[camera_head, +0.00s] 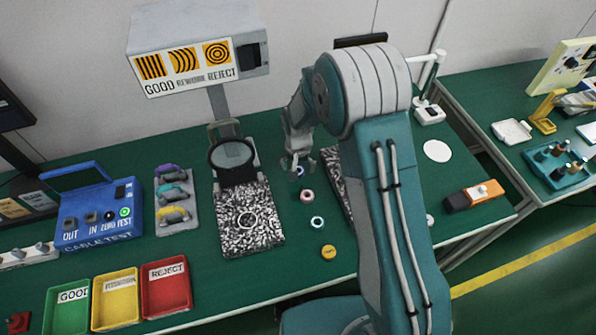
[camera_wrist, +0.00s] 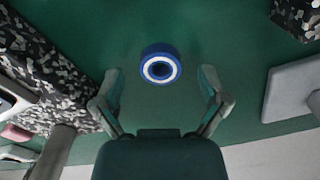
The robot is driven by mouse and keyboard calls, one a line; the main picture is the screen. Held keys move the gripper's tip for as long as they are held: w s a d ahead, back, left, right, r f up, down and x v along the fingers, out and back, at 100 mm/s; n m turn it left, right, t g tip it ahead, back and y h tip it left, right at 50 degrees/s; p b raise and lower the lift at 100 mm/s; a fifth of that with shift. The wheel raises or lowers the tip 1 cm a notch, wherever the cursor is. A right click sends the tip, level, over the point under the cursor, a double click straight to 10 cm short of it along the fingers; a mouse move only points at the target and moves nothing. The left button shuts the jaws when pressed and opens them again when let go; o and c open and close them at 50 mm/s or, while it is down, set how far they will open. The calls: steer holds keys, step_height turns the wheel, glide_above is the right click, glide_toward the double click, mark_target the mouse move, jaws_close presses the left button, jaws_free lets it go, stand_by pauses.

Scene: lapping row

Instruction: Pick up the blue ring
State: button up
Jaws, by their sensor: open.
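The blue ring (camera_wrist: 147,60) lies on the green bench top in the wrist view, with a white inner band around a dark blue middle. In the head view the blue ring (camera_head: 300,171) is small and sits just below my gripper (camera_head: 298,163). In the wrist view my gripper (camera_wrist: 160,76) is open, with one finger on each side of the ring and a gap on both sides. Nothing is held. I cannot tell the exact height of the fingertips above the ring.
A pink ring (camera_head: 307,196), a teal ring (camera_head: 317,222) and a yellow disc (camera_head: 328,252) lie in a row toward the front. A speckled slab (camera_head: 250,236) with a magnifier stands left. Another speckled slab (camera_head: 335,174) is close on the right, partly hidden by my arm.

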steer(key=shift+f, duration=0.3)
steer(key=c, duration=1.1)
steer(key=shift+c, duration=0.3)
steer(key=shift+r, duration=0.15)
